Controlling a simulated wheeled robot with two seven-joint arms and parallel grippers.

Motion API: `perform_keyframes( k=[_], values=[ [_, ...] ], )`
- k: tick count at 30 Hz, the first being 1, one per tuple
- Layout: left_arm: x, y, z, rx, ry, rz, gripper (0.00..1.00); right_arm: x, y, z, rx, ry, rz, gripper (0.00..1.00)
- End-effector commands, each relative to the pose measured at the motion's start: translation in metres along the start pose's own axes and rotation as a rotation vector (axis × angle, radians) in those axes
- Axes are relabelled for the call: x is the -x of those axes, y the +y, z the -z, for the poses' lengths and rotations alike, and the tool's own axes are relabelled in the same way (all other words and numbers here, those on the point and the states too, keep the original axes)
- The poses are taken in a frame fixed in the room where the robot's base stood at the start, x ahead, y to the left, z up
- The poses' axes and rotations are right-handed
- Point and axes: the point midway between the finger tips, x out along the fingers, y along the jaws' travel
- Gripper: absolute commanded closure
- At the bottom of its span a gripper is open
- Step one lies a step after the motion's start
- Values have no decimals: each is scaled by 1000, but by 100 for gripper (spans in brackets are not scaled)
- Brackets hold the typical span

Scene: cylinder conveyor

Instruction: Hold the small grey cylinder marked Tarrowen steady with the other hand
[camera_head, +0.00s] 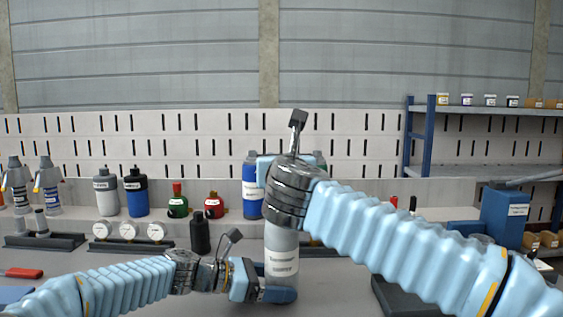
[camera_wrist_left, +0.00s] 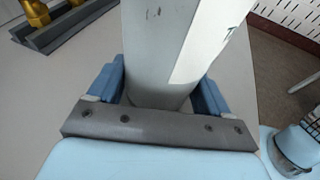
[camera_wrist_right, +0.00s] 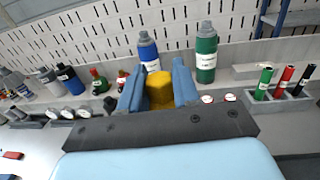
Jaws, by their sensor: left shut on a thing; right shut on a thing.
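The small grey cylinder (camera_head: 281,262) stands upright on the table in the middle of the head view, with a white label whose text is too small to read surely. It also fills the middle of the left wrist view (camera_wrist_left: 155,50). My left gripper (camera_head: 268,292) is shut around its lower body, a finger on each side. My right gripper (camera_wrist_right: 158,85) is above the cylinder and shut on a yellow knob (camera_wrist_right: 160,90). In the head view my right wrist hides the cylinder's top, so I cannot see how the knob joins it.
A black bottle (camera_head: 200,232) stands behind my left arm. A red-handled tool (camera_head: 22,272) lies at the left. A dark block (camera_head: 400,298) lies under my right arm.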

Motion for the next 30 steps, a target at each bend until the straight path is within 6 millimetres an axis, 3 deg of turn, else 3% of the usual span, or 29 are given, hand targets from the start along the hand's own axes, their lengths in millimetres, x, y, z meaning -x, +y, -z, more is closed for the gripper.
perform_keyframes(
  k=[12,30],
  values=[
    [0,0,0,-2,0,1,58,-1,-3,1,-5,2,-408,100],
    [0,0,0,-2,0,1,58,-1,0,2,0,4,-507,100]
  ],
)
